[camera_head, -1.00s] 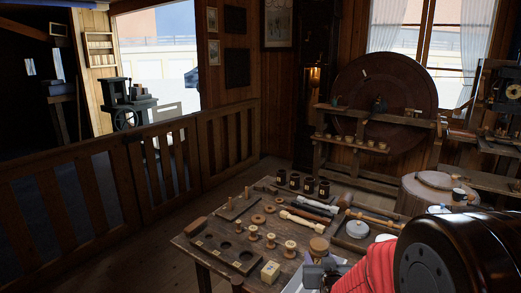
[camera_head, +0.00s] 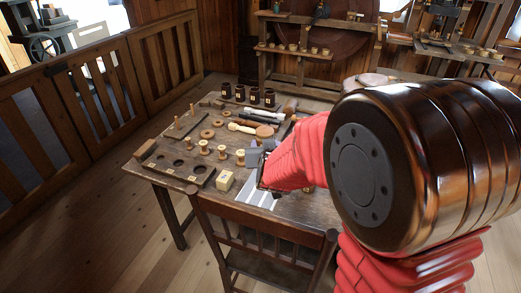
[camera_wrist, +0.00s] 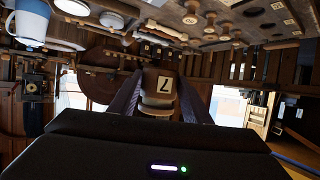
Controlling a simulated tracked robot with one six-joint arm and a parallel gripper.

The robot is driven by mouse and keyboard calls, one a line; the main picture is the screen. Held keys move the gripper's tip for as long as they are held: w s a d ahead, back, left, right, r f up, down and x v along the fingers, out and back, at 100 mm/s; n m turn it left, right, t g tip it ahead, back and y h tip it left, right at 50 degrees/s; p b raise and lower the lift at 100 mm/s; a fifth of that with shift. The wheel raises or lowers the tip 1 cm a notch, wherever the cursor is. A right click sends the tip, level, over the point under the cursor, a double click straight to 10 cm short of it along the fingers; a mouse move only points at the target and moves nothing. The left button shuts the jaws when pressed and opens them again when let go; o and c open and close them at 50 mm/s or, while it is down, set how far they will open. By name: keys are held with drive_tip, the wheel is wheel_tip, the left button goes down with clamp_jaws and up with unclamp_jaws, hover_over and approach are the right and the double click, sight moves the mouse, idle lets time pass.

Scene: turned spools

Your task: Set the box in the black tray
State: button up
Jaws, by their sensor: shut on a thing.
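My gripper (camera_head: 256,156) is shut on a round turned wooden box (camera_wrist: 152,103). The box has a brown top, a paler lower part and a label reading 7; its round top (camera_head: 265,131) shows beyond my fingers in the head view. It is held above the workbench (camera_head: 200,213). To the left on the bench lies a long dark tray (camera_head: 203,183) with round hollows and small labels. I cannot tell for sure that this is the black tray. My arm hides the bench's right part.
Dark cups (camera_head: 254,96) line the back edge. A pale striped tray (camera_head: 262,192) lies by the front edge. A chair (camera_head: 255,235) stands in front.

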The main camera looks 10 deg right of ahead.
sight(261, 129)
drive_tip(key=r, duration=0.2)
drive_tip(key=m+h, duration=0.1)
drive_tip(key=shift+w+r, duration=0.3)
drive_tip(key=shift+r, duration=0.1)
drive_tip(key=shift+a+r+m+h, duration=0.2)
drive_tip(key=shift+a+r+h, duration=0.15)
drive_tip(key=shift+r, duration=0.3)
drive_tip(key=shift+a+r+m+h, duration=0.2)
drive_tip(key=shift+a+r+h, duration=0.1)
drive_tip(key=shift+r, duration=0.35)
drive_tip(key=shift+s, duration=0.15)
